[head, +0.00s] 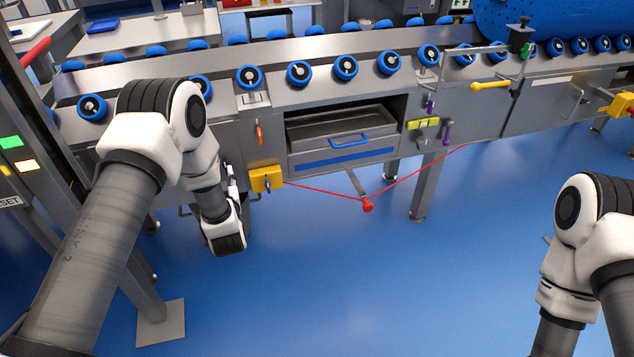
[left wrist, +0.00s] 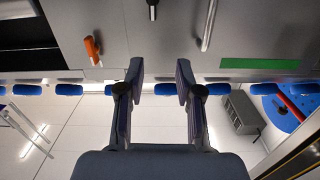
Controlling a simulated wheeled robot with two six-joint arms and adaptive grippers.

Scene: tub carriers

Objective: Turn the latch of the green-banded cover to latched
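A green band (left wrist: 260,63) lies on a grey metal panel on the right of the left wrist view, which looks upside down; my left arm hides it in the head view. A silver bar handle (left wrist: 209,25) is on the panel near it. An orange lever (left wrist: 92,50) sits left of the fingers, also visible in the head view (head: 258,134). A small black-and-pale knob (left wrist: 152,8) is at the top edge. Which one is the cover's latch I cannot tell. My left gripper (left wrist: 158,75) is open and empty, fingers spread towards the panel. My right gripper is out of view.
A drawer (head: 342,140) with a blue band is right of the orange lever. A yellow box (head: 266,180) hangs below, with a red cord running to a red knob (head: 367,205). Blue rollers (head: 299,73) line the conveyor above. The blue floor in front is clear.

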